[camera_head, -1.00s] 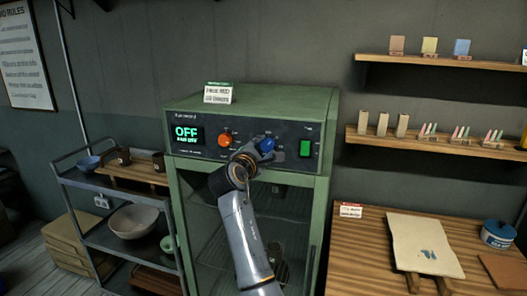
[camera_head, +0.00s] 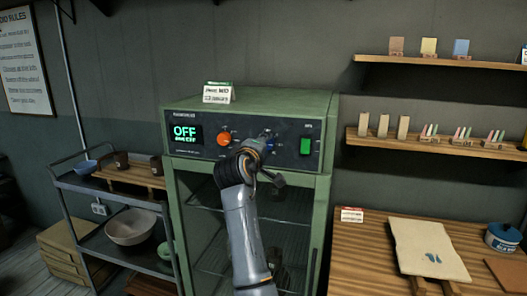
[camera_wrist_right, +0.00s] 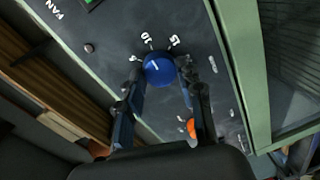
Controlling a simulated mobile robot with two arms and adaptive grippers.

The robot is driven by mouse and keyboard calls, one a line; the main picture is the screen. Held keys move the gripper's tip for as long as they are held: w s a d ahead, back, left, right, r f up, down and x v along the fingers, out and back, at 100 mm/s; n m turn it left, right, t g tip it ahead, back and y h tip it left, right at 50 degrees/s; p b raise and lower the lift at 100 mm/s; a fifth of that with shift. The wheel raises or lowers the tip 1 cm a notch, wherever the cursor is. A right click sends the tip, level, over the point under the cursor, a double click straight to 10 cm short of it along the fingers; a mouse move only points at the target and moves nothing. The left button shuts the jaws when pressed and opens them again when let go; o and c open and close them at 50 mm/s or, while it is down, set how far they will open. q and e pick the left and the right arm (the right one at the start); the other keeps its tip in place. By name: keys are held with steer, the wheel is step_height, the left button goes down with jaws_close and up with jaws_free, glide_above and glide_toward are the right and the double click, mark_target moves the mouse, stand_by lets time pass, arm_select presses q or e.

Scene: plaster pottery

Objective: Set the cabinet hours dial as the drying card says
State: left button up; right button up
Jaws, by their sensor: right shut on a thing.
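The green drying cabinet (camera_head: 252,103) has a dark front panel with a lit display (camera_head: 185,133) reading OFF. The blue dial (camera_head: 271,142) is partly hidden by my right gripper (camera_head: 263,149) in the head view. In the right wrist view, the fingers of my right gripper (camera_wrist_right: 162,82) are shut on the sides of the blue dial (camera_wrist_right: 158,69). The dial has a short white mark, and the numbers 10 and 15 show beside it; its exact setting is unclear. The small card (camera_head: 217,93) on the cabinet reads "MED"; its lower line is too blurred to read. My left gripper is not in view.
An orange knob (camera_head: 224,139) sits left of the blue dial and a green switch (camera_head: 306,146) right of it. A metal cart (camera_head: 72,183) with bowls stands at the left. A wooden table (camera_head: 370,262) and wall shelves (camera_head: 440,64) are at the right.

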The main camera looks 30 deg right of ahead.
steer(key=shift+m+b, duration=0.35)
steer(key=shift+m, duration=0.45)
steer(key=o, duration=1.2)
steer(key=v, duration=1.2)
steer(key=shift+s+d, duration=0.1)
